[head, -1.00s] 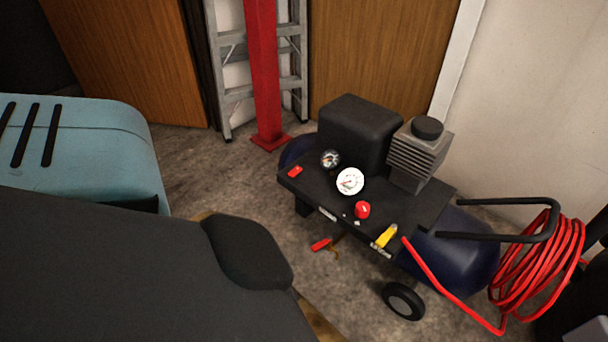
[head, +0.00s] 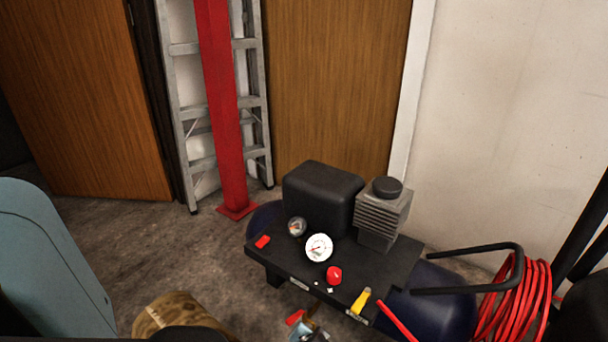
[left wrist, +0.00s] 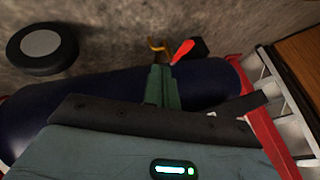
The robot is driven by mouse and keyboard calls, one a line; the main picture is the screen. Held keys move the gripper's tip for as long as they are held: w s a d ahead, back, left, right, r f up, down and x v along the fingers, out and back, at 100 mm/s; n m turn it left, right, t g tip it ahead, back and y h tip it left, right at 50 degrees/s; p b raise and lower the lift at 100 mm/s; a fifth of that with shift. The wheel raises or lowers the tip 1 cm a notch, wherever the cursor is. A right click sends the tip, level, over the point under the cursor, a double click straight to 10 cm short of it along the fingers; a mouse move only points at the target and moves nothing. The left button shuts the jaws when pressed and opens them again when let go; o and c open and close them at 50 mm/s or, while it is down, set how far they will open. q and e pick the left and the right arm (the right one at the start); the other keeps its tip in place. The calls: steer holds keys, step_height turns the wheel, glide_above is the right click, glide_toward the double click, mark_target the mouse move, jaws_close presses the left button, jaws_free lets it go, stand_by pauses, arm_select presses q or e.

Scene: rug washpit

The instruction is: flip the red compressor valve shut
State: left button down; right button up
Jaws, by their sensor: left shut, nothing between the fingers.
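The red-handled valve (head: 294,318) sits under the front edge of the compressor, its brass body just right of the handle in the head view. In the left wrist view the red handle (left wrist: 182,50) slants just beyond the fingertips, with the brass part left of it. My left gripper (left wrist: 161,70) is shut and empty, its tips close to the valve; I cannot tell whether they touch it. In the head view my left gripper (head: 308,334) shows only partly at the bottom edge. My right gripper is in neither view.
The compressor's black panel (head: 290,262) carries a white gauge (head: 319,247), a red knob (head: 333,275) and a yellow lever (head: 360,301). A coiled red hose (head: 515,300) hangs at right. A ladder (head: 190,105) and red post (head: 222,110) stand behind. Floor at left is open.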

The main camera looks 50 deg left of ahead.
mark_target(297, 316)
arm_select(q)
steer(key=w+a+f+b, duration=0.2)
steer(key=a+f+b, duration=0.3)
steer(key=a+f, duration=0.2)
steer(key=shift+a+f+b, duration=0.2)
steer(key=shift+a+b, duration=0.2)
steer(key=shift+a, duration=0.45)
steer(key=shift+w, duration=0.1)
